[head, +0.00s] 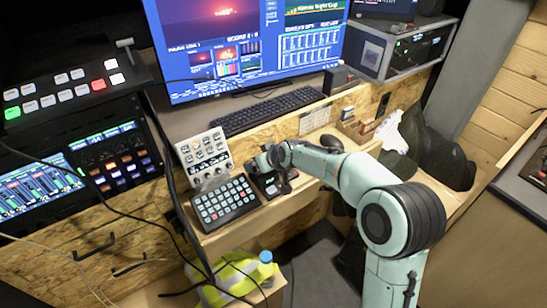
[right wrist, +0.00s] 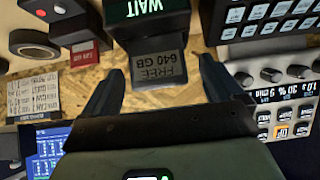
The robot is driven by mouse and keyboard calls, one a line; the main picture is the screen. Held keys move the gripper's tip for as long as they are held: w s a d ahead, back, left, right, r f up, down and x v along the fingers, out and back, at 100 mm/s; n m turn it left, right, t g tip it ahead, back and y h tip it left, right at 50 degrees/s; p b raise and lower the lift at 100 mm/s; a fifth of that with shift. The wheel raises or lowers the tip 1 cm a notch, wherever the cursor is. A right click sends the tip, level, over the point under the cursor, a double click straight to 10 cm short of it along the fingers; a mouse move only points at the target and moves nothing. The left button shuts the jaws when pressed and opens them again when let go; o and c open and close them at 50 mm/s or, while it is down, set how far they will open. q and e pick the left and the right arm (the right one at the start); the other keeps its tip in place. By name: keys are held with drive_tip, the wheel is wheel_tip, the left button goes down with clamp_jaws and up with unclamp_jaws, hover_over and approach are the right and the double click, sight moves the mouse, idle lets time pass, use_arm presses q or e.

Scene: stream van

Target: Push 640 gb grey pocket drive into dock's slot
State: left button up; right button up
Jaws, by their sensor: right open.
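The grey pocket drive (right wrist: 160,68), labelled "FREE 640 GB", shows in the right wrist view against the dock (right wrist: 148,12), whose lit display reads "WAIT". The drive's label end sticks out from the dock; I cannot tell how deep the rest sits in the slot. My right gripper (right wrist: 158,82) is open, with one finger on each side of the drive and visible gaps to it. In the head view my right gripper (head: 272,164) is over the dock (head: 268,184) on the wooden desk and hides the drive. My left gripper is not in view.
A button pad (head: 226,202) and a white knob panel (head: 203,157) stand close left of the dock. A black keyboard (head: 268,110) lies behind it. A red card (right wrist: 85,53) and a dark tape roll (right wrist: 35,46) lie beside the dock in the wrist view.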

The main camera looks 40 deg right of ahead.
drive_tip(key=v, duration=1.3)
drive_tip(key=shift+r+p, duration=0.2)
drive_tip(key=shift+p, duration=0.25)
drive_tip(key=shift+s, duration=0.1)
